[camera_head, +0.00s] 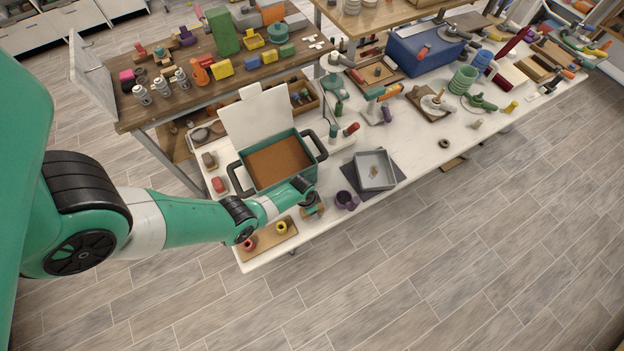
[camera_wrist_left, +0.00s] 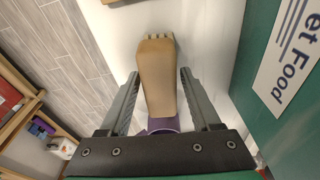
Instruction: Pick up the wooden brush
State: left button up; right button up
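The wooden brush (camera_wrist_left: 157,78) is a tan block with a rounded body and a toothed far end, seen in the left wrist view. My left gripper (camera_wrist_left: 158,78) is open, with one finger on each side of the brush and a visible gap on both sides. A purple piece (camera_wrist_left: 163,125) shows at the near end of the brush; I cannot tell whether it belongs to it. In the head view my left gripper (camera_head: 311,205) is low over the white table's front edge, and it largely hides the brush there. My right gripper is not in view.
A teal bin (camera_head: 246,174) with brown contents and an open white lid stands just behind the gripper; its lettered side fills the right of the wrist view. A purple cup (camera_head: 346,201) and a grey tray (camera_head: 375,184) stand to the right. A wooden board (camera_head: 266,238) lies front left.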

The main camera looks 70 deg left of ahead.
pick_arm(q)
grip_shut()
jog(key=shift+r, duration=0.2)
